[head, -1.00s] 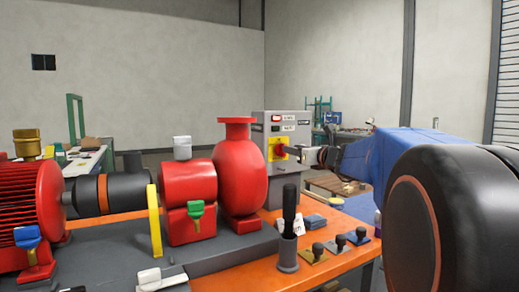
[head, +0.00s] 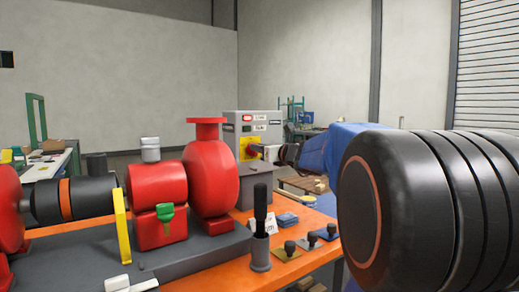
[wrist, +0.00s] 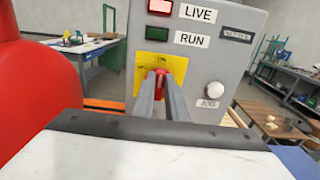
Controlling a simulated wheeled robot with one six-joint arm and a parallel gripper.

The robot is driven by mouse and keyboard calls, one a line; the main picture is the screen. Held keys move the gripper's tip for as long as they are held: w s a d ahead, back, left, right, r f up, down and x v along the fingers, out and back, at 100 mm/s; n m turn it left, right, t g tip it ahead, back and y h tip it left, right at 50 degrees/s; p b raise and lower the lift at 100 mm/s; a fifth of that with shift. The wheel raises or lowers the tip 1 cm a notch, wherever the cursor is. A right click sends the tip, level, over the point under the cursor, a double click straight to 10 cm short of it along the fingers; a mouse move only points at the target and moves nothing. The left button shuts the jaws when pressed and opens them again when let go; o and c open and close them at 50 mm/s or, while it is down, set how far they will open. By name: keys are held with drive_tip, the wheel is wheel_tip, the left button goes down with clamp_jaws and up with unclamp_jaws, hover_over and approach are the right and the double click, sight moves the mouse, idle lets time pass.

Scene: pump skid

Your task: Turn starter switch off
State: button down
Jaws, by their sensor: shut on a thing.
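The starter box (head: 243,133) is a grey cabinet behind the red pump, with a yellow plate (wrist: 177,66) on its front. The red starter switch (wrist: 160,76) sits on that plate and is partly hidden by my gripper's fingers. My gripper (wrist: 159,90) is shut on the switch handle in the wrist view; in the head view my gripper (head: 262,149) reaches the box from the right. The LIVE lamp (wrist: 160,7) shows bright red. The RUN lamp (wrist: 156,36) is dark green. The exact switch angle is hard to read.
The red pump casing (head: 210,180) stands close left of the box and also fills the left of the wrist view (wrist: 35,90). A white JOG knob (wrist: 214,88) is right of the switch. A black-handled tool in a holder (head: 260,225) and several small stamps stand on the orange bench (head: 310,247).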

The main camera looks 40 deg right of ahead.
drive_tip(key=shift+n, duration=0.3)
drive_tip(key=n, duration=0.5)
drive_tip(key=a+f+n, duration=0.1)
drive_tip(key=n, duration=1.1)
drive_tip(key=shift+a+f, duration=0.15)
drive_tip(key=shift+f, duration=0.05)
drive_tip(key=shift+n, duration=0.3)
drive_tip(key=c, duration=1.8)
unclamp_jaws()
drive_tip(key=shift+o, duration=0.2)
